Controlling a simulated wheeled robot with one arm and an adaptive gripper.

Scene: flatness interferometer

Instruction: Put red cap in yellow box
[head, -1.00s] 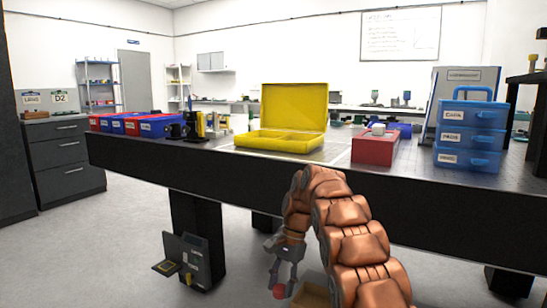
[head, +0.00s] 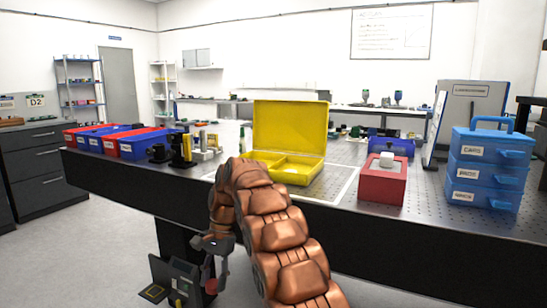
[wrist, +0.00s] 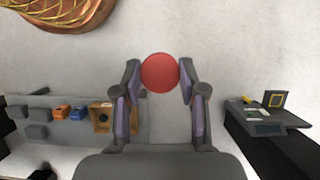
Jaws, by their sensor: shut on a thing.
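The red cap (wrist: 160,73) is a round red disc held between the fingertips in the wrist view. My gripper (wrist: 160,80) is shut on it. In the head view the gripper (head: 212,282) hangs low in front of the table, below its top, with the cap (head: 211,286) small and red at its tips. The yellow box (head: 290,128) stands on the table with its lid raised. Its lower tray has compartments; my arm covers part of its left front.
A red block (head: 382,187) with a white piece on top and a blue drawer stack (head: 487,165) stand to the right. Red and blue bins (head: 140,145) and black-and-yellow optics (head: 182,150) are to the left. The table's dark front edge (head: 390,235) lies near the arm.

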